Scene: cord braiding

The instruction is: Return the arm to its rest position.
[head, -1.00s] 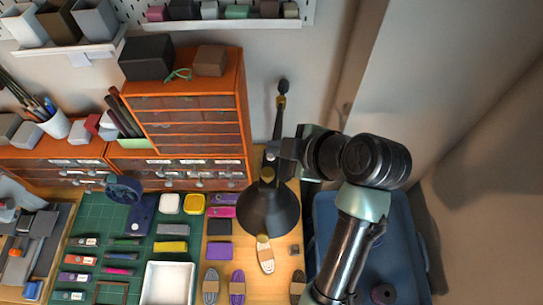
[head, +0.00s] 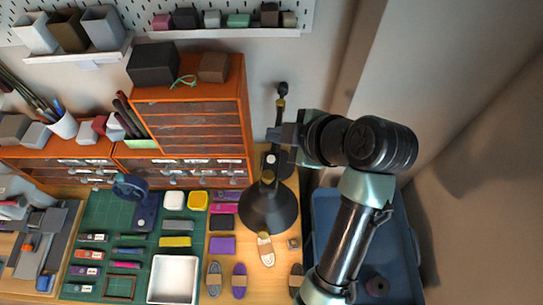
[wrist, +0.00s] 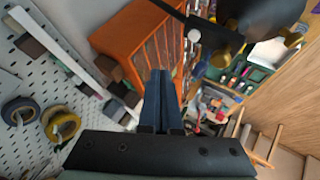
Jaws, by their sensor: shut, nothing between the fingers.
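My gripper (head: 274,134) is at the end of my raised arm, in the right half of the head view. It points left, in front of the black desk lamp (head: 268,208) as seen from the head. In the wrist view my gripper (wrist: 160,76) has its two dark fingers side by side, shut and empty. The orange drawer cabinet (head: 195,128) is to its left in the head view. The cabinet also shows behind the fingers in the wrist view (wrist: 135,38). I see no contact between the fingers and anything.
A green cutting mat (head: 100,208) holds a white tray (head: 173,279) and several small items. Cord bundles (head: 239,281) lie on the wooden desk. A blue bin (head: 400,255) stands below my arm at the right. A pegboard shelf (head: 210,35) is at the back.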

